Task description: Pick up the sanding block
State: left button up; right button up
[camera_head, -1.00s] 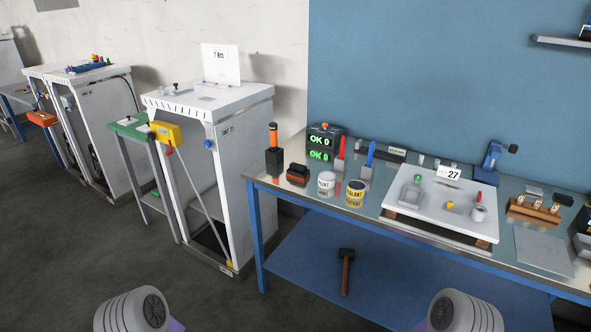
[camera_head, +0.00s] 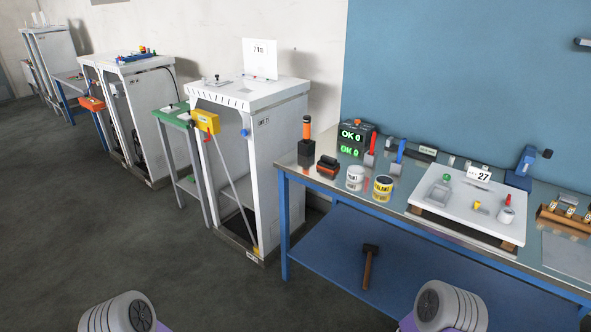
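A small block with a dark body and an orange-brown band (camera_head: 328,167), which looks like the sanding block, lies near the left end of the metal-topped workbench (camera_head: 300,177). It sits between a black holder with an orange-handled tool (camera_head: 306,146) and a white tin (camera_head: 355,178). Nothing touches it from above. Only rounded grey links of my arms show at the bottom edge. Neither gripper is in view.
A yellow-labelled tin (camera_head: 383,188), a display reading OK 0 (camera_head: 352,140) and a white board (camera_head: 455,213) share the bench. A hammer (camera_head: 369,266) lies on the blue lower shelf. A white cabinet (camera_head: 275,150) stands left of the bench. The floor in front is clear.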

aim_at(326, 164)
jog(key=z, duration=1.35)
jog(key=k, duration=0.1)
jog(key=u, duration=2)
jog(key=i, duration=1.75)
jog(key=z, duration=0.8)
